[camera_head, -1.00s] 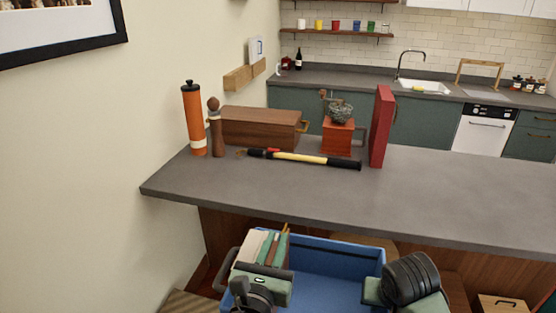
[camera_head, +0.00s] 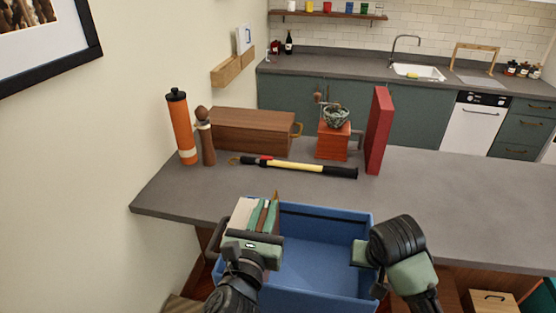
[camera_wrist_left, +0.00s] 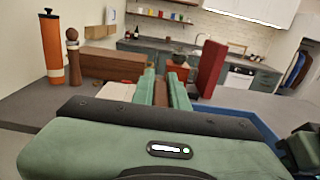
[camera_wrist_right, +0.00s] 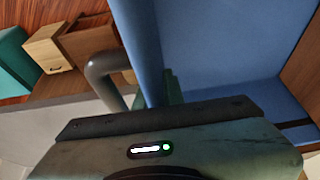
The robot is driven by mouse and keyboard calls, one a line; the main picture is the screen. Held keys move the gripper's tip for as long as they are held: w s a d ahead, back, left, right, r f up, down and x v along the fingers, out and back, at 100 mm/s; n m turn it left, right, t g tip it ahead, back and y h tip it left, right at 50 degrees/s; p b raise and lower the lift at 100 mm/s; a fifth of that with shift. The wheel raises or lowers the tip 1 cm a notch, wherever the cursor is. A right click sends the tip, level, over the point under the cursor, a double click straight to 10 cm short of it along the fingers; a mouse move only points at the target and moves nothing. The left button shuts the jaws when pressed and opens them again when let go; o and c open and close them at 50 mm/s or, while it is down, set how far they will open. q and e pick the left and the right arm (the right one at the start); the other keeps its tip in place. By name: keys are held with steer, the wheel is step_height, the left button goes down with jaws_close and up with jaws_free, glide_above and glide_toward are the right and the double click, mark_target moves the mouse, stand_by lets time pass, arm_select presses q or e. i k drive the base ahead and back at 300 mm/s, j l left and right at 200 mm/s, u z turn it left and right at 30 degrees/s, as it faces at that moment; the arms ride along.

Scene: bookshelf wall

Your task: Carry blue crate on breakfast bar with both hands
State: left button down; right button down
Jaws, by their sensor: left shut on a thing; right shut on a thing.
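The blue crate (camera_head: 325,222) is in the lower middle of the head view, at the near edge of the breakfast bar (camera_head: 440,205). Several books (camera_head: 254,215) stand in its left end; the rest of its floor looks bare.
On the bar stand an orange cylinder (camera_head: 181,125), a pepper mill (camera_head: 205,138), a wooden box (camera_head: 250,130), a red grinder (camera_head: 333,140) and a red upright book (camera_head: 378,130). A yellow-and-black rod (camera_head: 300,167) lies before them. The bar's right part is clear.

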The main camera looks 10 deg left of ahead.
mark_target(290, 197)
steer(key=i+j, duration=0.15)
steer(key=i, duration=0.25)
steer(key=i+j, duration=0.1)
steer(key=i, duration=0.25)
steer(key=i+j, duration=0.15)
steer(key=i, duration=0.25)
